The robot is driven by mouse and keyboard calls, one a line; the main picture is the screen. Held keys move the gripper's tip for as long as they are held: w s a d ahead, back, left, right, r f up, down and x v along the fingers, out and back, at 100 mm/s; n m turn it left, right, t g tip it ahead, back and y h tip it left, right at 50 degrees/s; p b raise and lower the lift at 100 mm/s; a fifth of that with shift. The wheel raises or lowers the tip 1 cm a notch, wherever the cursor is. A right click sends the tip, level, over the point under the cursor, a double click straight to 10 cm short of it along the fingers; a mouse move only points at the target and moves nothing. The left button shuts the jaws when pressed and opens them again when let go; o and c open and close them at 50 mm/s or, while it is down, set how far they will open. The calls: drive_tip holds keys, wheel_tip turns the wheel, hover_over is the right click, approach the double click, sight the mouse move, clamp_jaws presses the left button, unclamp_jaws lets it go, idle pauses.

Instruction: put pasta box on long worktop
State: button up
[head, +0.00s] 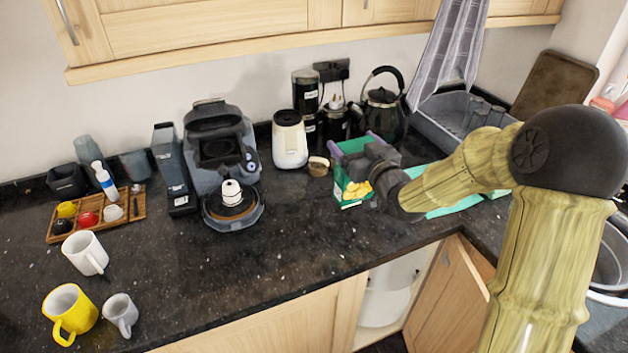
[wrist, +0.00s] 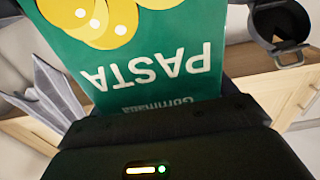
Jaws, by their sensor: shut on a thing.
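The pasta box (head: 352,203) is green with yellow pasta shapes printed on it. In the head view it is at the middle right, over or on the back part of the dark granite long worktop (head: 290,247); I cannot tell whether its base touches the stone. My gripper (head: 368,165) is shut on the box, with my arm reaching in from the right. In the wrist view the pasta box (wrist: 150,60) fills the middle, its lettering upside down, and the dark gripper (wrist: 160,122) covers its near end.
A cream canister (head: 290,140), small jar (head: 318,166) and black kettle (head: 382,108) stand close by. A coffee machine (head: 220,150) is left of them. Mugs (head: 70,308) stand at the front left. Bare worktop lies between machine and front edge. A turquoise mat (head: 440,211) lies right.

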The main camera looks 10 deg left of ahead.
drive_tip(key=shift+f, duration=2.7)
drive_tip(key=shift+f+p, duration=0.5)
drive_tip(key=shift+f, duration=1.55)
drive_tip(key=shift+f, duration=0.2)
drive_tip(key=o, duration=1.9)
drive_tip(key=shift+r, duration=0.15)
drive_tip(key=b+v, duration=0.3)
drive_tip(key=v, duration=0.9)
